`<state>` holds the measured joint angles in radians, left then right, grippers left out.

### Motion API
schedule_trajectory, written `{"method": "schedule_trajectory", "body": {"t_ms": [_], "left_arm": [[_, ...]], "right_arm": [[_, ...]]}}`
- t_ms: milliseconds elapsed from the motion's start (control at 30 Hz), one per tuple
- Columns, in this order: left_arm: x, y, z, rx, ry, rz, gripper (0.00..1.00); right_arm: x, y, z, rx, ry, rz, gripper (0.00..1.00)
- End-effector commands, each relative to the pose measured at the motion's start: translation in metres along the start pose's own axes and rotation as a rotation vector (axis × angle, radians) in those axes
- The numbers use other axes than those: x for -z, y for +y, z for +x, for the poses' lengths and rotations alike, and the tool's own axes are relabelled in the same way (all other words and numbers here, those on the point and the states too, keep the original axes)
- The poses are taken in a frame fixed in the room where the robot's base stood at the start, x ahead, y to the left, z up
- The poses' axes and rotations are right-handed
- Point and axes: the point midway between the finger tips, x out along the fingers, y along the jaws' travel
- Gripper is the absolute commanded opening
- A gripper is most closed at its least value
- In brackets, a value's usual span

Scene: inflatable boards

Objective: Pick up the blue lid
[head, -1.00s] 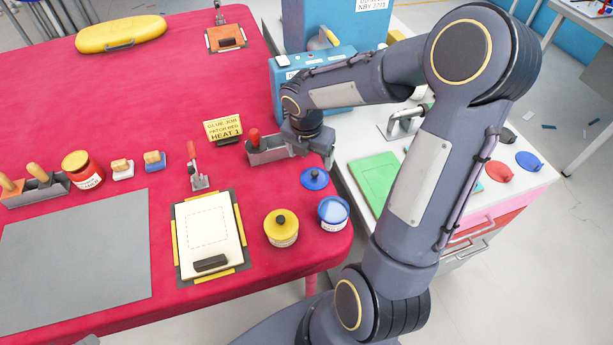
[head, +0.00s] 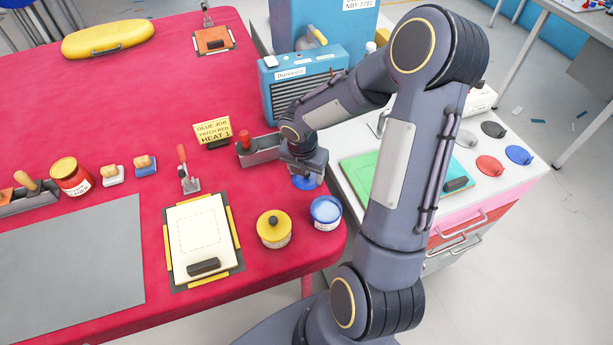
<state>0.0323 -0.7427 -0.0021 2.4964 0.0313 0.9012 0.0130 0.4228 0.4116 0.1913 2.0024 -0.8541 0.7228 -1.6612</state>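The blue lid (head: 304,184) lies on the red table near its right edge, just behind the open jar with the blue label (head: 326,212). My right gripper (head: 307,174) points down directly over the lid and hides its knob and back part. Its fingers are too small and covered to tell whether they are open or closed, or whether they touch the lid. My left gripper is not in view.
A grey bin with a red-handled tool (head: 262,151) stands close behind-left of my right gripper. A blue heater box (head: 285,88) stands behind. A white cabinet with a green mat (head: 358,172) is to the right.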

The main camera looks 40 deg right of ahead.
Motion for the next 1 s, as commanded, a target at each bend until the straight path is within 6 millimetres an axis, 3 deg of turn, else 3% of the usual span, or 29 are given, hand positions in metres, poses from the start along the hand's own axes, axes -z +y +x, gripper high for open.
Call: {"method": "schedule_trajectory", "body": {"t_ms": [33, 267, 800, 867, 1000], "left_arm": [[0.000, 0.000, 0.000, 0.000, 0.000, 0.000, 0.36], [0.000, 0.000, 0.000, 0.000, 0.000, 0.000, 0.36], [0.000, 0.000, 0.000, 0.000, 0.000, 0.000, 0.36], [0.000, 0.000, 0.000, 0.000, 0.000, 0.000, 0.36], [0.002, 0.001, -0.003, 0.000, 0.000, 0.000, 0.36]], "right_arm": [[0.000, 0.000, 0.000, 0.000, 0.000, 0.000, 0.53], [0.000, 0.000, 0.000, 0.001, 0.001, 0.000, 0.23], [0.001, -0.002, 0.000, 0.005, 0.005, 0.000, 0.20], [0.001, -0.002, -0.003, 0.006, 0.005, 0.000, 0.00], [-0.003, -0.001, -0.020, 0.002, 0.000, 0.002, 0.00]]}}
